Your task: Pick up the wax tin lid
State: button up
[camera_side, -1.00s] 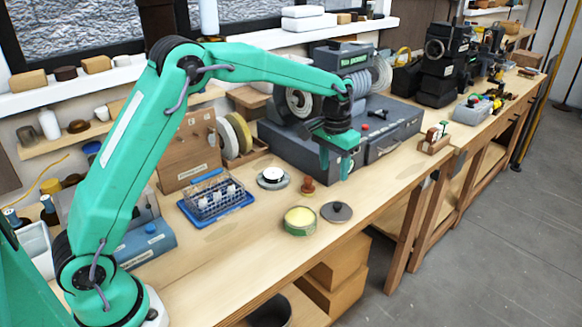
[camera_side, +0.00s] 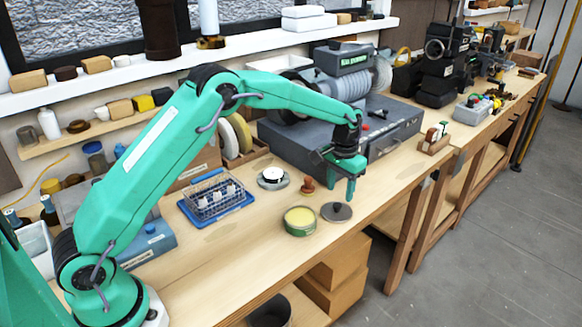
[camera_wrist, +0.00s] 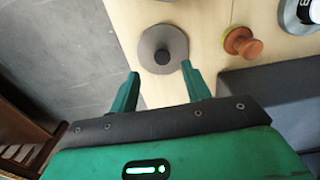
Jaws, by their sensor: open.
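The wax tin lid (camera_side: 337,212) is a dark grey disc with a small knob, lying flat on the bench near its front edge. It also shows in the wrist view (camera_wrist: 153,38), at top centre. The open green wax tin (camera_side: 300,221) with pale wax stands just left of the lid in the side view. My gripper (camera_side: 343,198) is open and empty above the lid, fingers pointing down. In the wrist view my gripper (camera_wrist: 159,80) has its two fingers spread, with the lid's knob ahead and roughly between them. The fingers do not appear to touch the lid.
A small wooden stamp-like piece (camera_side: 308,186) stands close to the lid; it also shows in the wrist view (camera_wrist: 242,42). A round white-topped dish (camera_side: 272,178) and a blue tray with a wire rack (camera_side: 215,197) lie left. A grey case (camera_side: 385,145) stands behind.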

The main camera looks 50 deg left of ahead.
aim_at(337, 205)
jog(key=shift+a+f, duration=0.2)
jog(key=shift+f, duration=2.4)
grip_shut()
